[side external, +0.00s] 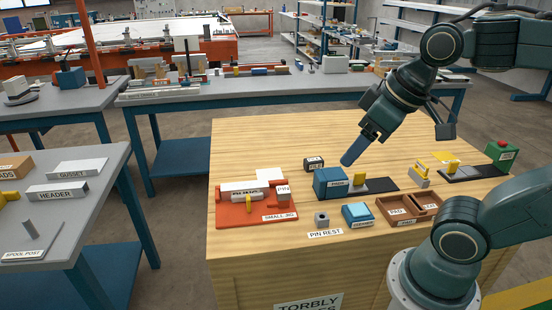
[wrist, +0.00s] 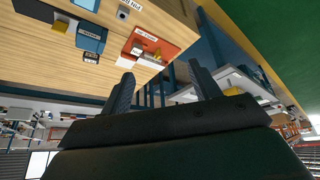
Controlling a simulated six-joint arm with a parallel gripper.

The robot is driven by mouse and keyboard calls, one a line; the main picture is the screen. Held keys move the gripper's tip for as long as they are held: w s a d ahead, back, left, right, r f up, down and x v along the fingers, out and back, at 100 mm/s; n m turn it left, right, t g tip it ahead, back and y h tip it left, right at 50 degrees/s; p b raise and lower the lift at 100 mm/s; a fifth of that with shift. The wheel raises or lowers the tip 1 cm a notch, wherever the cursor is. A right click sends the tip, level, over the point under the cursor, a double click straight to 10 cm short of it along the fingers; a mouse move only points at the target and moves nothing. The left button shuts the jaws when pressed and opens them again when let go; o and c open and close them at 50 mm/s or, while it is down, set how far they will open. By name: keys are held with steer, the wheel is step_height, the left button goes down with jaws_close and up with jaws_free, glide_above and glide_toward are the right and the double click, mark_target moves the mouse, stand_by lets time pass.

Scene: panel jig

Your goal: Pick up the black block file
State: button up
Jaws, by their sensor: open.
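The black block file (side external: 313,163) is a small dark block with a white label. It sits on the wooden bench top, behind the blue box and to the right of the red jig.
A blue box (side external: 330,184) stands close in front of the file. A red small jig (side external: 240,208) holding white pieces lies to the left. The bench behind the file is clear.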

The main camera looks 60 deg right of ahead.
steer(key=w+d+r+n+g, duration=0.25)
steer(key=w+d, duration=0.35)
steer(key=w, duration=0.6)
steer(key=n+g, duration=0.3)
steer(key=n, duration=0.4)
glide_above(313, 159)
step_height(313, 159, down, 21)
steer(key=shift+d, duration=0.1)
steer(key=shift+f, duration=0.1)
step_height(313, 159, down, 8)
steer(key=shift+f, duration=0.15)
